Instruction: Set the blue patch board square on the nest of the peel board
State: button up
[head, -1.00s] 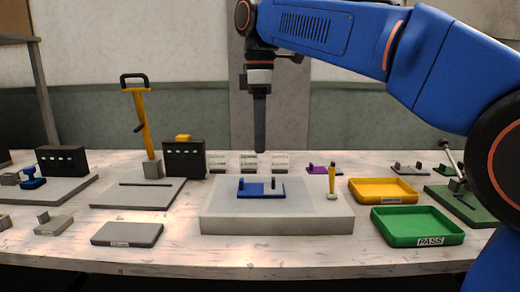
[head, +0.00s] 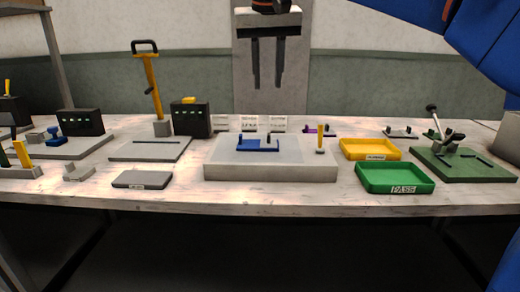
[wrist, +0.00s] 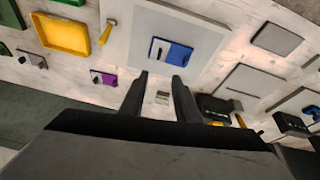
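The blue patch board (head: 258,148) lies flat on a raised pale grey block (head: 270,173) in the head view. A blue tab and a dark post stand up from it. In the wrist view the blue board (wrist: 180,54) lies beyond the fingertips, beside a pale patch with a dark slot. My gripper (head: 267,86) is open and empty, high above the bench and well apart from the board. Its two fingers also show apart in the wrist view (wrist: 160,78). No label marks the peel board, so I cannot tell which fixture it is.
Left are a yellow-handled fixture (head: 150,152), a dark box (head: 191,124) and a grey slab (head: 142,185).

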jog(key=m, duration=0.1)
send_over(269, 135)
jog(key=s, duration=0.2)
jog(key=shift+m, duration=0.3)
jog(key=f, duration=1)
jog(key=shift+w+a+f, duration=0.15)
jog(key=shift+w+f, duration=0.1)
jog(key=shift+f, duration=0.05)
jog(key=shift+s+x, duration=0.15)
jog(key=shift+x, duration=1.2)
jog(key=shift+s+x, duration=0.1)
jog(key=shift+x, duration=1.25)
grip_shut()
